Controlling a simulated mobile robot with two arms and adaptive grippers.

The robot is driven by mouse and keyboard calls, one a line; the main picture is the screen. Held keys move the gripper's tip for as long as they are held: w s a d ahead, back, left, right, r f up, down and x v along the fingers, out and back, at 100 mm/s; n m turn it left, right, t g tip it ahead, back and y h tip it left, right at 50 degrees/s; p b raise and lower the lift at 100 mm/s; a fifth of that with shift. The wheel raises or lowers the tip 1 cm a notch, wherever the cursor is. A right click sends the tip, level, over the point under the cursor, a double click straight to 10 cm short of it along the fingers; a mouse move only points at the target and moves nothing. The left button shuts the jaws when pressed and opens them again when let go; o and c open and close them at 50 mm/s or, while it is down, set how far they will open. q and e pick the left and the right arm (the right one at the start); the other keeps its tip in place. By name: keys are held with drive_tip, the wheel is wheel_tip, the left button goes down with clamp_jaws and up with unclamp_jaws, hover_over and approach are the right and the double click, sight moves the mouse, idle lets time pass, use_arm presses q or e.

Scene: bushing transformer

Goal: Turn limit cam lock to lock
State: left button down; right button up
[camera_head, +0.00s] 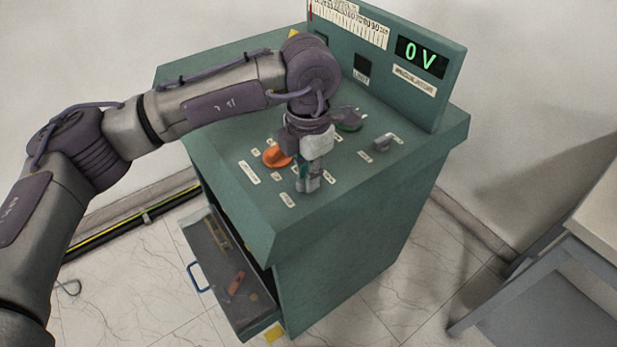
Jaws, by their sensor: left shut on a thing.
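My left gripper (308,183) points down at the front part of the green console's sloped top (345,190). Its fingers are shut on a small control at the panel surface, seemingly the limit cam lock. The fingers hide most of that control, so its angle cannot be told. The orange knob (276,157) sits just left of the gripper. My right gripper is not in view.
A green knob (348,121) and a grey knob (383,143) stand farther back on the console. The display (421,54) reads 0 V. An open drawer (226,275) with loose items juts out below. A grey table (570,260) stands at the right.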

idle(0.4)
use_arm(q)
drive_tip(key=c, duration=1.2)
unclamp_jaws()
drive_tip(key=shift+o, duration=0.2)
drive_tip(key=shift+r, duration=0.15)
wheel_tip(320, 180, up, 12)
